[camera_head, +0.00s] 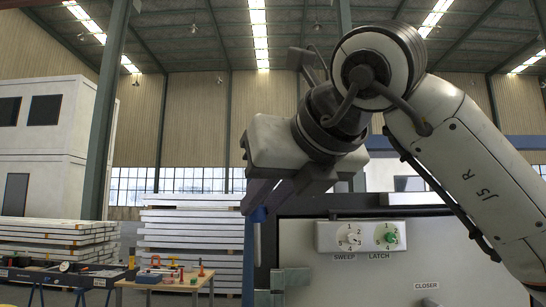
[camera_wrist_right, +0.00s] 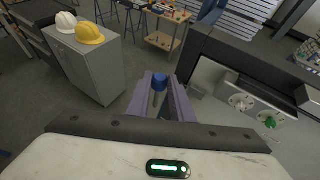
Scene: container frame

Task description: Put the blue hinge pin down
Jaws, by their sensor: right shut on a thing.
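My right gripper (camera_head: 268,198) hangs down from the upper middle of the head view, with its fingers pointing down and to the left. It is shut on the blue hinge pin (camera_head: 259,214), whose blue part shows just below the fingertips. In the right wrist view the pin's blue head (camera_wrist_right: 160,80) and part of a paler shaft show between the two purple-grey fingers (camera_wrist_right: 164,97). The pin is held in the air, beside the left edge of the grey panel (camera_head: 300,245). Its lower end is hard to make out. My left gripper is not in view.
The panel carries a knob box (camera_head: 361,236) marked SWEEP and LATCH, with grey hinge-like blocks (camera_head: 285,285) at its left edge. A wooden table (camera_head: 165,284) with tools stands behind at left. The wrist view shows a grey cabinet (camera_wrist_right: 88,68) bearing two helmets.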

